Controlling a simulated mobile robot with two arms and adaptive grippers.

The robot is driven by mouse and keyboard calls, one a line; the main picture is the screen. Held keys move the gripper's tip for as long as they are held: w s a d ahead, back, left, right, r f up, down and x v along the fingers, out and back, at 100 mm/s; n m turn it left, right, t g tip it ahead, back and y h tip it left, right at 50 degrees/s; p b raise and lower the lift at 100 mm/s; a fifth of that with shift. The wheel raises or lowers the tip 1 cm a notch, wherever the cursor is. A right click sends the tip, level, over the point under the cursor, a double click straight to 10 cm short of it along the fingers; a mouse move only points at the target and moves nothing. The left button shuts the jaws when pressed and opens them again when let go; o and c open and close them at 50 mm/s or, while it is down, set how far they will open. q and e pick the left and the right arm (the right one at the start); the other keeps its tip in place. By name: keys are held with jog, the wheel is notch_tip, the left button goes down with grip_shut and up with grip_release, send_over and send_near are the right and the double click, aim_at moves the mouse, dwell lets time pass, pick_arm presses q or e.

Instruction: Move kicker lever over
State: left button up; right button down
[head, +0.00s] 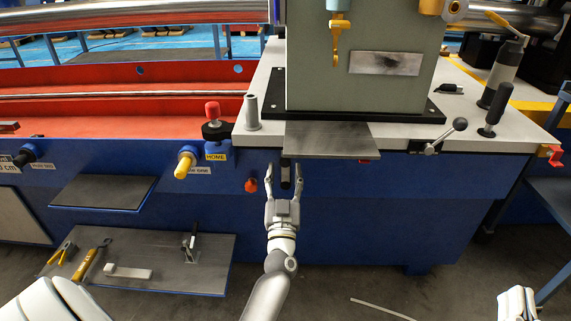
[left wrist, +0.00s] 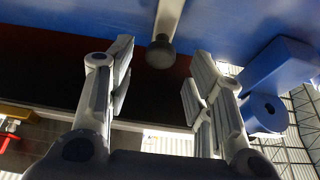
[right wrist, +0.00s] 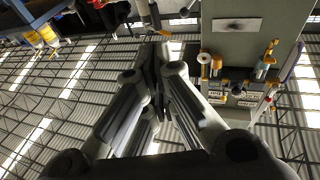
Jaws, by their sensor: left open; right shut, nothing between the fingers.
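A short dark-knobbed lever (head: 285,176) hangs under the grey plate at the front of the blue machine; I take it to be the kicker lever, though no label on it is readable. In the left wrist view its round black knob (left wrist: 160,52) sits on a pale rod. My left gripper (head: 284,178) is open, with one finger on either side of the lever; the left wrist view shows the fingers (left wrist: 158,75) apart, with the knob between and beyond them. Contact cannot be told. My right gripper (right wrist: 158,55) is shut and empty, pointing up, away from the lever.
The grey plate (head: 330,140) overhangs the left gripper. To its left are a yellow knob (head: 184,166) and a red knob (head: 212,110) above a HOME label. A ball-ended lever (head: 445,135) is at right. A low shelf (head: 200,270) holds tools. A blue bracket (left wrist: 268,112) is close to the left fingers.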

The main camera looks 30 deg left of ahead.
aim_at(285, 164)
pick_arm(q)
jog(key=shift+b+x, duration=0.3)
jog(key=shift+x, duration=2)
pick_arm(e)
jog(key=r+t, duration=0.1)
jog(key=s+r+t+y, duration=0.1)
jog(key=r, duration=0.1)
jog(key=shift+a+r, duration=0.1)
jog(key=shift+r, duration=0.15)
pick_arm(q)
jog(key=shift+f, duration=0.1)
grip_shut()
